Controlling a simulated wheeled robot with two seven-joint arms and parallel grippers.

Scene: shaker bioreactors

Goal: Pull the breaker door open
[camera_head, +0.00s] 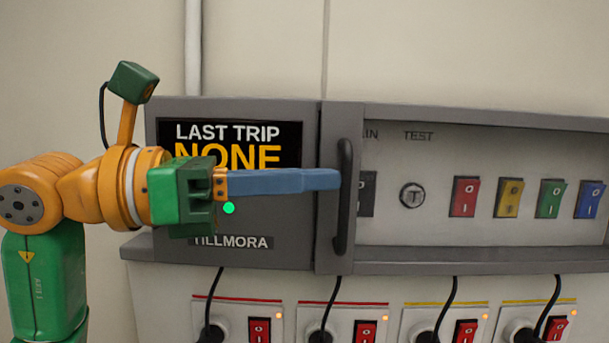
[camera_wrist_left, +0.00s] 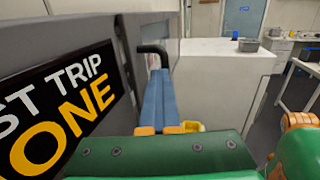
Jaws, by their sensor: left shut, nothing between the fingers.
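The breaker door (camera_head: 470,256) is a grey frame around a pane, in front of a row of switches in the head view. A dark vertical bar handle (camera_head: 344,205) stands on the door's left edge strip. My left gripper (camera_head: 336,180) reaches in from the left with its blue fingers shut and empty. The fingertips are at the handle's left side; I cannot tell whether they touch it. In the left wrist view the fingers (camera_wrist_left: 161,80) point toward the dark handle (camera_wrist_left: 153,49).
Left of the door is a display panel (camera_head: 238,131) reading "LAST TRIP NONE". Below are sockets with red switches (camera_head: 259,331) and black cables. In the left wrist view, a white-topped cabinet (camera_wrist_left: 220,70) stands right of the fingers, with open floor beyond.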

